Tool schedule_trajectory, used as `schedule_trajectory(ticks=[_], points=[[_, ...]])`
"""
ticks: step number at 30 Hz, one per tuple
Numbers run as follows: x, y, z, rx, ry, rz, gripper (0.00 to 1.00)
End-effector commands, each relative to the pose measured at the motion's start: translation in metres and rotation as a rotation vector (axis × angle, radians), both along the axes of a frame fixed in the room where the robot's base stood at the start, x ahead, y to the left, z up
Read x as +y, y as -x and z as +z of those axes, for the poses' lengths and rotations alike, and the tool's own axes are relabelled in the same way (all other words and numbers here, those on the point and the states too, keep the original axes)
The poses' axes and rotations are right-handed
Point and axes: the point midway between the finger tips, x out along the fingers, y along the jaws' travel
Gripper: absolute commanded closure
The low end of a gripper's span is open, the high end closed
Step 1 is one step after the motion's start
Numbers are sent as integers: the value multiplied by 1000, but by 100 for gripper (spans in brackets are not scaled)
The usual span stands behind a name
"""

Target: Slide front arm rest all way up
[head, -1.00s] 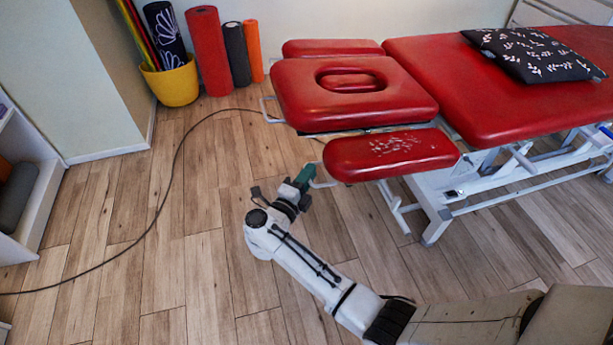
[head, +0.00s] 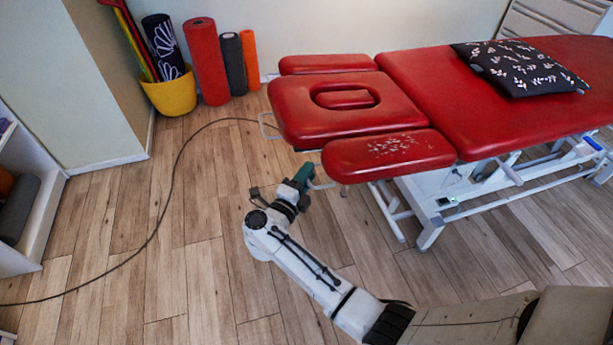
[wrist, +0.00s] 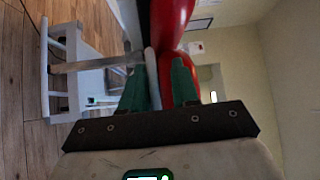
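The front arm rest (head: 390,153) is a red pad with worn pale patches, on the near side of the red treatment table. A white handle loop (head: 323,185) hangs at its left end. My gripper (head: 306,174), with green fingers, is at that handle. In the wrist view, a white bar (wrist: 152,75) stands between the two fingers (wrist: 159,85). It lies against or very near the left finger, with a gap to the right one, so the fingers look open around it. The red pad (wrist: 172,25) shows just beyond. The head view hides the exact contact.
The face-hole headrest (head: 345,105) lies behind the arm rest, with the far arm rest (head: 326,64) beyond. White table legs (head: 432,232) stand right of my gripper. A dark cord (head: 172,190) crosses the floor.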

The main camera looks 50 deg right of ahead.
Motion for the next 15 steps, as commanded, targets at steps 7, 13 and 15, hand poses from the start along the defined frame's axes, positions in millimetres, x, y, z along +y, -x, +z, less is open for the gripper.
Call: schedule_trajectory(ticks=[7,13,15], points=[[0,0,-2,2,-3,1,66],[13,3,-3,4,-4,4,66],[25,5,-4,4,-4,5,66]])
